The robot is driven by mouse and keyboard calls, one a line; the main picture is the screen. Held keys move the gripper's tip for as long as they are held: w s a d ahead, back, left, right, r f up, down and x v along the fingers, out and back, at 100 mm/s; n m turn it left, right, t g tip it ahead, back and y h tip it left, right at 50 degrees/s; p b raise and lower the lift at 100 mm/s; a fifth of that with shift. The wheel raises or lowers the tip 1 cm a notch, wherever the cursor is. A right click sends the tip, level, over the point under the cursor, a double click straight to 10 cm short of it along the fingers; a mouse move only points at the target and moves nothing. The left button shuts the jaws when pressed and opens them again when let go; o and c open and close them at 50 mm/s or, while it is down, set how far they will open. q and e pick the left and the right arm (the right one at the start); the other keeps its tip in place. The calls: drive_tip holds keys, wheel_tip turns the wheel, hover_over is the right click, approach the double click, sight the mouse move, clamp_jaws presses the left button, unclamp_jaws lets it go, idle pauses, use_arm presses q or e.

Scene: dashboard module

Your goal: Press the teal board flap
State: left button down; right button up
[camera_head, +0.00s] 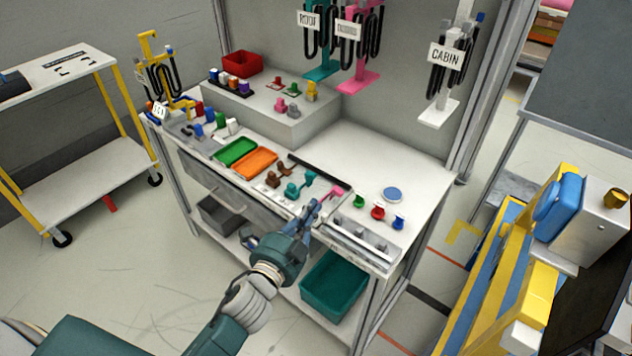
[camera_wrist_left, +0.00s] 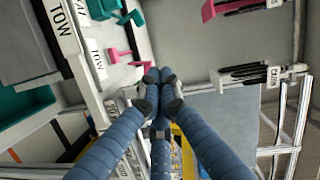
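The teal board flap (camera_head: 293,190) sits on the white board at the front of the workbench, between a brown piece and a pink piece. In the left wrist view the teal part (camera_wrist_left: 104,9) is at the top, partly cut off by the frame edge. My left gripper (camera_head: 314,205) is over the bench's front edge, just right of and nearer than the teal flap. In the left wrist view its blue fingers (camera_wrist_left: 159,76) come together at the tips with nothing seen between them. The tips appear close to the pink flap (camera_wrist_left: 121,55); contact cannot be told. My right gripper is not in view.
Green (camera_head: 236,152) and orange (camera_head: 255,163) trays lie left of the board. Red (camera_head: 378,211), green and blue knobs stand to the right. A teal bin (camera_head: 334,284) sits on the lower shelf. A raised grey block (camera_head: 262,116) is behind; the bench's back right is mostly clear.

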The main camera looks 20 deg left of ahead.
use_arm(q)
drive_tip(key=w, duration=0.3)
drive_tip(key=w+p, duration=0.1)
drive_tip(key=w, duration=0.2)
drive_tip(key=w+d, duration=0.1)
drive_tip(key=w, duration=0.3)
drive_tip(key=shift+f, duration=0.3)
drive_tip(key=shift+w+a+f+p, duration=0.1)
drive_tip(key=shift+a+f+p, duration=0.15)
drive_tip(key=shift+a, duration=0.35)
drive_tip(key=shift+w+a+f+p, duration=0.1)
drive_tip(key=shift+a+f, duration=0.1)
drive_tip(key=shift+a, duration=0.35)
drive_tip(key=shift+w+a+f, duration=0.15)
drive_tip(key=shift+a+f, duration=0.05)
drive_tip(key=shift+a, duration=0.4)
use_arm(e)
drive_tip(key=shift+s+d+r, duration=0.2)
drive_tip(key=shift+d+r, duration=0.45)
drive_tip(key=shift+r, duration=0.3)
